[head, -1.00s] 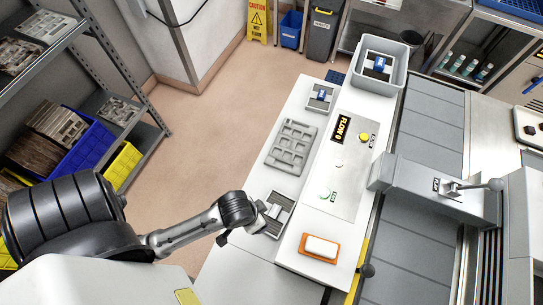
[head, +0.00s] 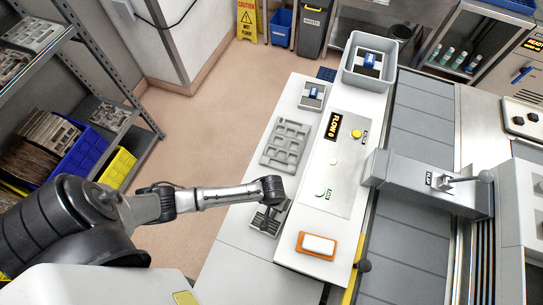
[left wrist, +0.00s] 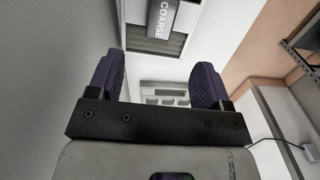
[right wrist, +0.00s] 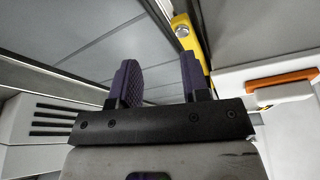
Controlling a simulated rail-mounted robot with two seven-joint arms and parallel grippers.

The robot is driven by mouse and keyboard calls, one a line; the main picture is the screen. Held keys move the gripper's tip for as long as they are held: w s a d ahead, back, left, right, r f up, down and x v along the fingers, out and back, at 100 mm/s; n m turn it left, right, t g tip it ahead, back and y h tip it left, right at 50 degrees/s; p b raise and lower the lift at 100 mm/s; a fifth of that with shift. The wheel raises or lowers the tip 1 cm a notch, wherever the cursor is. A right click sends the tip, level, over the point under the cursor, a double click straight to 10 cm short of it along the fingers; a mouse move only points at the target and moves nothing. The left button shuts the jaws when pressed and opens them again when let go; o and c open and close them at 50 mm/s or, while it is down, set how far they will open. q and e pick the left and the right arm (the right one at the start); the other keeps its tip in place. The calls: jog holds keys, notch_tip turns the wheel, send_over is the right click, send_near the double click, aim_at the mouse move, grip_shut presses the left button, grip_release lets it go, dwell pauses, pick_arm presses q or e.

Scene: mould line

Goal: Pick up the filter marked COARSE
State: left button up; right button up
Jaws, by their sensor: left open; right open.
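The filter marked COARSE (left wrist: 162,18) shows at the top of the left wrist view, a dark grey strip with white lettering, partly cut off by the frame. It lies in a light grey tray (left wrist: 170,46). My left gripper (left wrist: 158,80) is open and empty, with the filter beyond its fingertips. In the head view my left gripper (head: 267,214) hangs over that tray at the left part of the bench and hides much of it. My right gripper (right wrist: 160,75) is open and empty in the right wrist view; it is outside the head view.
A grey moulded tray (head: 286,144) lies behind. Beyond it are a small tray (head: 304,105) with a blue-marked piece and a grey bin (head: 348,79). A control panel (head: 342,172) and an orange dish (head: 302,250) with a white block are to the right.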

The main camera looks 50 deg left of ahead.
aim_at(271, 211)
pick_arm(q)
jog(key=shift+s+f+b, duration=0.15)
jog(key=shift+f+b, duration=0.25)
jog(key=shift+f, duration=5.15)
jog(key=c, duration=1.1)
jog(key=shift+r, duration=0.15)
